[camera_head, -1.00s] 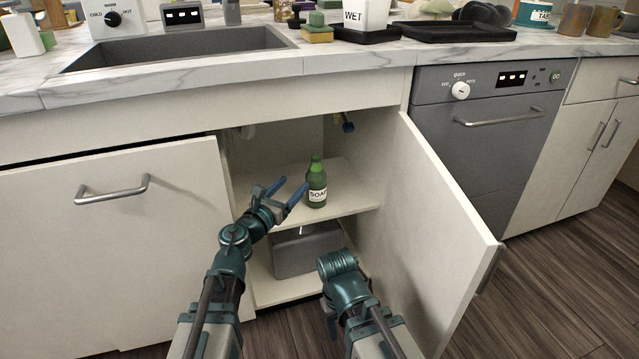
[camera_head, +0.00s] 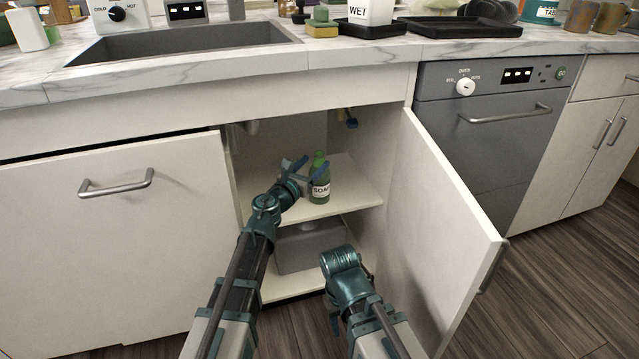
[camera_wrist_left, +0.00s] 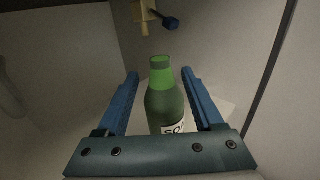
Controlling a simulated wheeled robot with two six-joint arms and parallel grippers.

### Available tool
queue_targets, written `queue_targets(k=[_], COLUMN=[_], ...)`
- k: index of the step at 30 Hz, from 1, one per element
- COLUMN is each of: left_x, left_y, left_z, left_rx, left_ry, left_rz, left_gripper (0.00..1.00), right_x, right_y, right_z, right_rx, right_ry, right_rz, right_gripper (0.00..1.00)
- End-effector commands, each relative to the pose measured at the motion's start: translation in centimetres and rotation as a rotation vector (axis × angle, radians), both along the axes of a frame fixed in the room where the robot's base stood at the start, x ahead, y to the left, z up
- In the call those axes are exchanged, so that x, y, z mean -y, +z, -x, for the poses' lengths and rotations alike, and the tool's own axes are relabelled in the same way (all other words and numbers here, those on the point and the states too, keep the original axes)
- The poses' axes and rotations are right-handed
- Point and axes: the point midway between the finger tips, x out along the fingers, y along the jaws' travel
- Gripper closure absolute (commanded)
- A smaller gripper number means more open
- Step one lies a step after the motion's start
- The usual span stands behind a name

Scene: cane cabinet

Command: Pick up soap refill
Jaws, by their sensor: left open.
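The soap refill (camera_head: 320,184) is a green bottle with a lighter green top and a white label reading "SOAP". It stands upright on the upper shelf inside the open cabinet. My left gripper (camera_head: 306,168) is at the bottle, reaching in from the left. In the left wrist view the soap refill (camera_wrist_left: 162,100) stands between the two blue fingers of the left gripper (camera_wrist_left: 160,82). The fingers are open, with a gap visible on each side of its upper part. The bottle's lower part is hidden by the gripper body.
The cabinet shelf (camera_head: 350,200) has free room right of the bottle. A grey box-like object (camera_head: 310,250) sits below it. The open door (camera_head: 445,225) stands on the right, and the closed door (camera_head: 110,240) is on the left. A blue-tipped valve (camera_wrist_left: 171,23) is on the back wall.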

Motion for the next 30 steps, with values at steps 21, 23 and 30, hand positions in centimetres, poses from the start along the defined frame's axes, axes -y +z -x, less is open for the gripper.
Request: queue_targets(k=[21, 23, 30], left_x=[1.9, 1.9, 1.9], left_y=[-0.3, -0.3, -0.3], left_z=[-3.4, -3.4, -3.4], left_rx=[-0.001, -0.001, -0.001], left_ry=[0.000, 0.000, 0.000], left_rz=[0.000, 0.000, 0.000], left_gripper=[0.71, 0.82, 1.00], right_x=[0.0, 0.0, 0.0], right_y=[-0.3, -0.3, -0.3], right_z=[0.0, 0.0, 0.0], right_rx=[0.000, 0.000, 0.000], right_ry=[0.000, 0.000, 0.000], right_rz=[0.000, 0.000, 0.000], right_gripper=[0.50, 0.50, 0.50])
